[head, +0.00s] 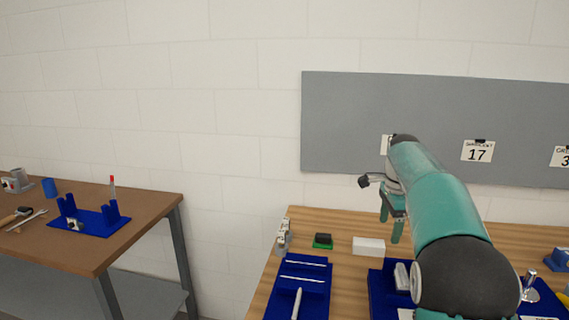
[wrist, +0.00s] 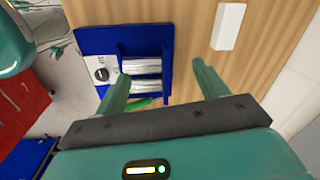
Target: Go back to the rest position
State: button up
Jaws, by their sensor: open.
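My gripper (head: 395,222) hangs over the light wooden table (head: 340,222), above its back part and below the grey board. Its two green fingers are apart, with nothing between them. In the wrist view the open fingers of my gripper (wrist: 163,80) point over the table top, with a blue fixture (wrist: 95,40) beyond the left finger. The fixture holds two silver cylinders (wrist: 140,75) and a white plate with a dark knob. A white block (wrist: 228,26) lies on the wood, apart from the fingers. In the head view my arm hides part of the fixture and table.
A blue tray (head: 303,273) with thin white tools lies at the table's left. A green-and-black block (head: 322,241) sits behind it. A grey board (head: 345,120) with number cards hangs on the wall. A brown table (head: 145,205) stands apart at the left, with a floor gap between.

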jog(key=s+a+r+n+t, duration=0.1)
jog(key=s+a+r+n, duration=0.3)
jog(key=s, duration=0.5)
jog(key=s+a+r+n+t, duration=0.15)
jog(key=s+a+n, duration=0.3)
jog(key=s, duration=0.55)
jog(key=s+a+f+n+t, duration=0.1)
jog(key=s+f+n, duration=0.3)
jog(key=s, duration=0.4)
jog(key=s+a+f+n+t, duration=0.1)
jog(key=s+f+n, duration=0.3)
jog(key=s, duration=0.5)
jog(key=shift+a+f+n, duration=0.4)
jog(key=shift+a+n, duration=0.25)
jog(key=shift+a, duration=0.1)
